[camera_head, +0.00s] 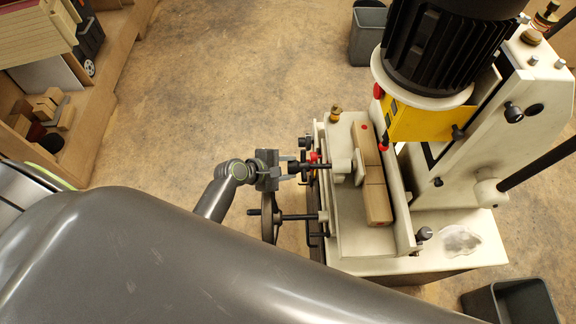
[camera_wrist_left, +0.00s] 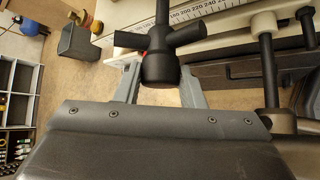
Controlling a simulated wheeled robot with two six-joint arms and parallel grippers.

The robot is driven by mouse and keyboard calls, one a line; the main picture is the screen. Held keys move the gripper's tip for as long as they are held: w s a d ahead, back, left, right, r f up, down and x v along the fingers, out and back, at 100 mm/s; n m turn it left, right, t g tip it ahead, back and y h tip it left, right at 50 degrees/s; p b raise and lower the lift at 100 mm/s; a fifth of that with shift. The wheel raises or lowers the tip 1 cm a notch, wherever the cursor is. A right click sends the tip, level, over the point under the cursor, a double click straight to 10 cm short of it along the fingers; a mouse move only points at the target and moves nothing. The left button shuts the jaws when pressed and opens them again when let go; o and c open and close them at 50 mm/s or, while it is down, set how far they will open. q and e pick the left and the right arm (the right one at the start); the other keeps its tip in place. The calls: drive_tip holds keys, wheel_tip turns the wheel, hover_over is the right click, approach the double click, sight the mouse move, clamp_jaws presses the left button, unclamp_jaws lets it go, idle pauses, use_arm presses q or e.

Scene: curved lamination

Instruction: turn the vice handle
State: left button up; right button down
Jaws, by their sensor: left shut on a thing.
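The vice handle (camera_wrist_left: 158,68) is a black hub with black bars sticking out to the sides and a shaft running away from me. My left gripper (camera_wrist_left: 160,90) has one grey finger on each side of the hub and is shut on it. In the head view my left gripper (camera_head: 292,169) meets the handle (camera_head: 305,167) at the near side of the beige machine, and its fingers partly hide it. The vice's pale jaw (camera_head: 342,168) stands beside a brown wooden block (camera_head: 370,170) on the machine bed. My right gripper is not in view.
A handwheel (camera_head: 268,218) on a black shaft sits just below my left gripper. The machine's black motor (camera_head: 440,45) and yellow housing (camera_head: 418,120) rise at the right. Grey bins stand at the top (camera_head: 368,38) and lower right (camera_head: 512,300).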

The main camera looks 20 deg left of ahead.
use_arm(q)
drive_tip(key=o, duration=1)
drive_tip(key=shift+s+a, duration=0.1)
drive_tip(key=shift+a, duration=0.05)
drive_tip(key=v, duration=1.7)
drive_tip(key=shift+a, duration=0.15)
drive_tip(key=shift+s+r, duration=0.1)
